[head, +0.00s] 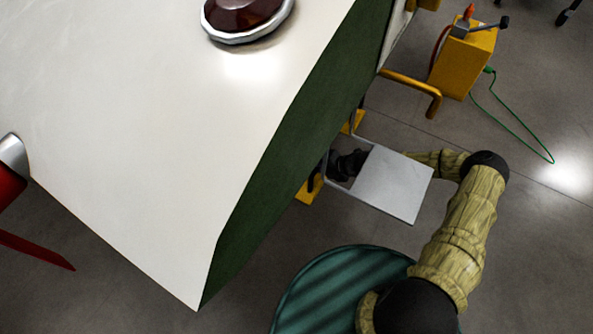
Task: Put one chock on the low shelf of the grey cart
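The grey cart (393,184) stands right of the middle in the head view, seen from above, with its flat top plate hiding most of the low shelf. My sleeved arm reaches in from the right and passes under that plate. A dark shape (347,166) at the cart's left end lies in line with my forearm and looks like my gripper; its fingers cannot be made out. Two yellow pieces, one at the cart's upper left (354,121) and one at its lower left (309,191), are partly hidden and may be chocks. I cannot tell whether anything is held.
A big white body with a dark green side (265,190) fills the left and overhangs near the cart. A yellow box (463,62) with a green cable stands at the upper right. A round green ribbed thing (325,290) is at the bottom. Floor right of my arm is clear.

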